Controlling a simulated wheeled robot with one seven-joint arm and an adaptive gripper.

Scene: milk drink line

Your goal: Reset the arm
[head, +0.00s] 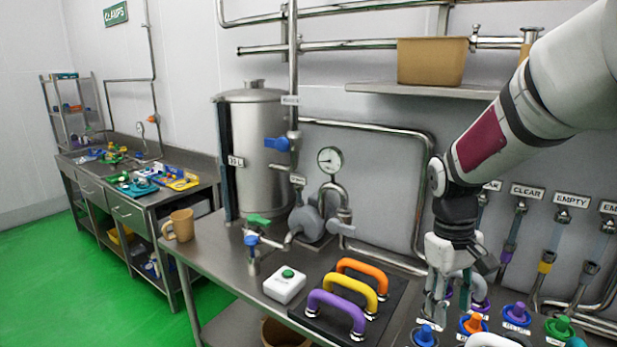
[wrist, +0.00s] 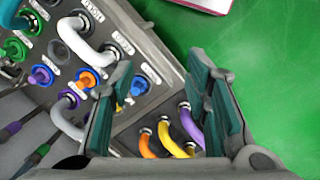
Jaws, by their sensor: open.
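My gripper (head: 450,285) hangs from my arm at the right of the head view, above the back right part of the steel bench. In the wrist view my gripper (wrist: 162,100) shows two green-padded fingers spread apart, with nothing between them. Below it are coloured ports, among them a blue one (head: 424,335), an orange one (head: 473,324) and a purple one (head: 516,314).
A white box with a green button (head: 285,285) and a tan mug (head: 180,225) stand on the bench (head: 215,265). A steel tank (head: 262,150), pipes and a gauge (head: 329,160) rise behind. A shelf holds a tan bin (head: 432,62). Labelled hoses hang at the right wall.

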